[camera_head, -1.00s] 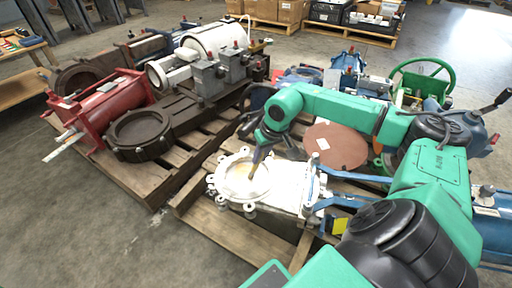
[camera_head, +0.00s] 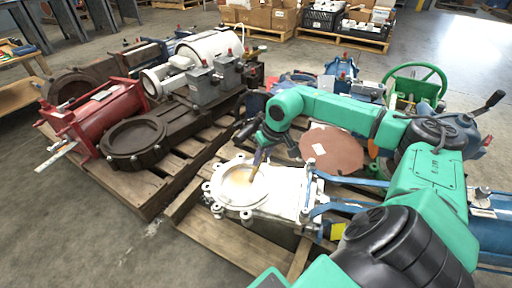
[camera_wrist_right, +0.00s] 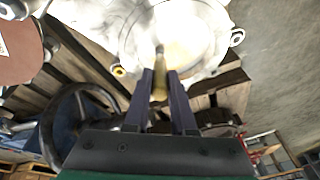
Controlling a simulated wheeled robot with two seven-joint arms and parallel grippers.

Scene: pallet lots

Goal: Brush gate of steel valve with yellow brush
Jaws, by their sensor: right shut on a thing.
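The steel valve (camera_head: 288,190) is a pale, flat casting with a round lugged ring, lying on a wooden pallet in the head view. Its round gate (camera_head: 236,185) fills the ring and has a yellowish tint. In the wrist view the gate (camera_wrist_right: 190,32) lies beyond the fingers. My right gripper (camera_head: 258,158) points down over the gate and is shut on the yellow brush (camera_wrist_right: 159,78). The brush tip is over the gate, near its right side in the head view; I cannot tell if it touches. My left gripper is not in view.
Blue bars run right from the valve. A red valve (camera_head: 105,112) and a dark ring (camera_head: 134,137) sit on the left pallet. Floor at the lower left is clear.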

